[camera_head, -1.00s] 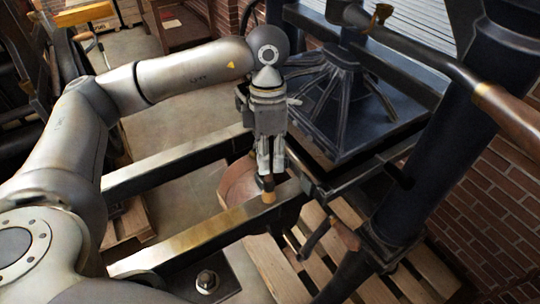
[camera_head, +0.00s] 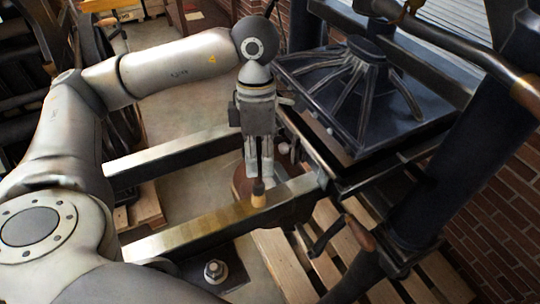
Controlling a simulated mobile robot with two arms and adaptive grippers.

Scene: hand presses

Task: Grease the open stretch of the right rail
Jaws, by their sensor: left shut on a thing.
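The right rail (camera_head: 195,224) is the nearer of two dark bars with pale top faces that run out from the press. Part of its top, left of the brush, has a yellowish sheen. My left gripper (camera_head: 259,174) points down over this rail. It is shut on a small brush (camera_head: 258,196) with tan bristles. The bristle end is at the rail's top face, a little short of the press bed; I cannot tell if it presses on it. The brush's upper part is hidden between the fingers. My right gripper is not in view.
The farther rail (camera_head: 180,150) runs roughly parallel. A round brown container (camera_head: 240,184) is partly hidden behind the gripper. The dark press platen (camera_head: 365,95) and its post (camera_head: 440,160) stand close on the right. Wooden pallet slats (camera_head: 285,262) lie below.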

